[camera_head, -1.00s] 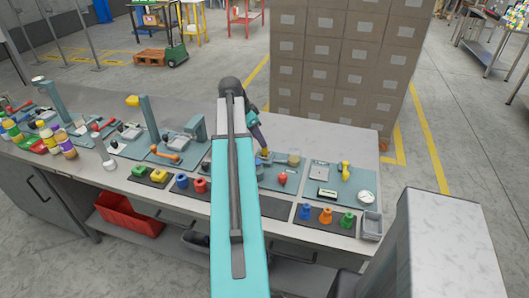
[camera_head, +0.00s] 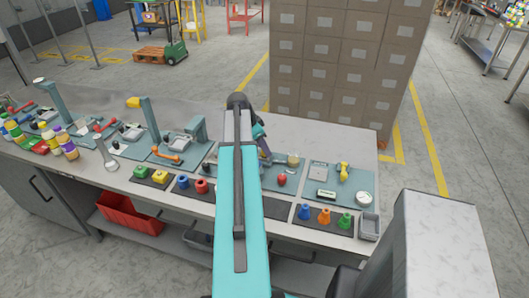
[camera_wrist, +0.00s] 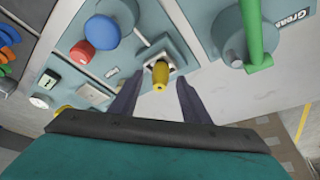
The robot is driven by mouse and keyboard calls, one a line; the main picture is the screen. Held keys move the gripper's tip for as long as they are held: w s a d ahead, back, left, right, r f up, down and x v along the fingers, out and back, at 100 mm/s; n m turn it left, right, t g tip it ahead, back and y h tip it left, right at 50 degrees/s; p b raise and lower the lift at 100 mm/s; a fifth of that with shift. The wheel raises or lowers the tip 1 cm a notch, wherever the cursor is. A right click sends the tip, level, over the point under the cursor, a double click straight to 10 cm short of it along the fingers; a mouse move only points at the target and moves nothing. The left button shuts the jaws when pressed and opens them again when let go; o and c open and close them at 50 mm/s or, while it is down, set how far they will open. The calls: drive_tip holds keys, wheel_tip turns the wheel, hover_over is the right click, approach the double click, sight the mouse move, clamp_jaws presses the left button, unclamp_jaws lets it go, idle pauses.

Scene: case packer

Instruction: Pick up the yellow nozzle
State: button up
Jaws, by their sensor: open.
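The yellow nozzle (camera_wrist: 160,76) stands in a grey square holder (camera_wrist: 160,57) on a blue-grey board in the wrist view. My gripper (camera_wrist: 160,84) is open. Its two dark fingers lie to the left and right of the nozzle in the picture, with a gap on each side, and nothing is held. In the head view my gripper (camera_head: 265,157) is low over the workbench, partly behind my arm. I cannot make out the nozzle there.
In the wrist view a red knob (camera_wrist: 82,53) and a blue round part (camera_wrist: 102,32) stand left of the nozzle, and a green handle (camera_wrist: 252,30) stands right. The workbench (camera_head: 330,143) has bare room at its back. Cardboard boxes (camera_head: 340,60) are stacked behind it.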

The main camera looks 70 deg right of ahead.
idle(0.5)
clamp_jaws()
drive_tip(key=shift+r, duration=0.2)
drive_tip(key=shift+r+b, duration=0.9)
drive_tip(key=shift+r, duration=0.45)
drive_tip(key=w+a+r+b, duration=0.2)
drive_tip(key=w+a+b, duration=0.2)
drive_tip(key=w+a, duration=0.4)
drive_tip(key=a, duration=0.6)
drive_tip(key=shift+b, duration=0.3)
